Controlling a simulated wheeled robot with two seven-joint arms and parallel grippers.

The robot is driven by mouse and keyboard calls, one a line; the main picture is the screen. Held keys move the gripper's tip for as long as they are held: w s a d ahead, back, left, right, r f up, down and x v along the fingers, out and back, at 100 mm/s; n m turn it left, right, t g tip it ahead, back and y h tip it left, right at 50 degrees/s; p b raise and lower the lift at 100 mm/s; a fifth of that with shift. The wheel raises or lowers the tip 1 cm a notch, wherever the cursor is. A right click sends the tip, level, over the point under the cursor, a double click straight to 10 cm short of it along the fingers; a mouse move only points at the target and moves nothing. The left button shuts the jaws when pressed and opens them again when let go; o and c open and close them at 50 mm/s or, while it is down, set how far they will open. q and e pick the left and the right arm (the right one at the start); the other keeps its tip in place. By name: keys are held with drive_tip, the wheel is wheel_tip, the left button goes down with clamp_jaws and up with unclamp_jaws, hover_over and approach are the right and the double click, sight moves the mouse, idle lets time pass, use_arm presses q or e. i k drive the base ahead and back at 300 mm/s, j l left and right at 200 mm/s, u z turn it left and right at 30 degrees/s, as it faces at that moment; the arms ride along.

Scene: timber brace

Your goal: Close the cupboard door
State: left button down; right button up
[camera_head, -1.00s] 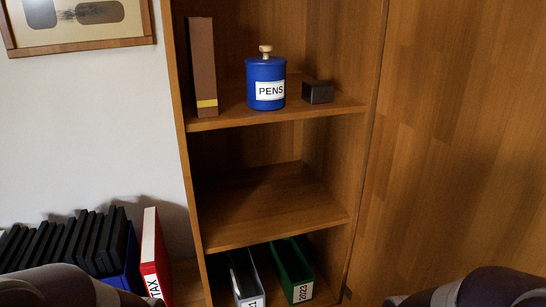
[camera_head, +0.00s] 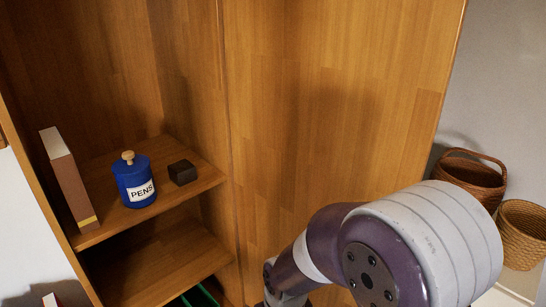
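The wooden cupboard (camera_head: 160,277) stands open at the left of the head view, with its shelves in sight. The cupboard door (camera_head: 335,95) is a wide wooden panel to the right of the shelves, swung open. Its outer edge runs down near the white wall. My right arm, purple and grey, rises in front of the lower part of the door. Its gripper is not in view, so I cannot see whether anything touches the door. My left gripper is not in view either.
On the upper shelf are a blue PENS jar (camera_head: 134,181), a brown book or binder (camera_head: 69,182) and a small dark box (camera_head: 182,173). Two wicker baskets, one upper (camera_head: 468,178) and one lower (camera_head: 523,232), are beyond the door at the right.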

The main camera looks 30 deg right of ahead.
sight(330, 101)
drive_tip(key=k+l+u, duration=0.2)
drive_tip(key=l, duration=0.3)
drive_tip(key=k+l+u, duration=0.15)
drive_tip(key=l, duration=0.3)
drive_tip(key=k+l+u, duration=0.2)
drive_tip(key=k+l, duration=0.15)
drive_tip(key=i+l+u, duration=0.15)
drive_tip(key=l+u, duration=0.15)
drive_tip(key=l, duration=0.7)
drive_tip(key=l+u, duration=0.25)
drive_tip(key=l, duration=0.75)
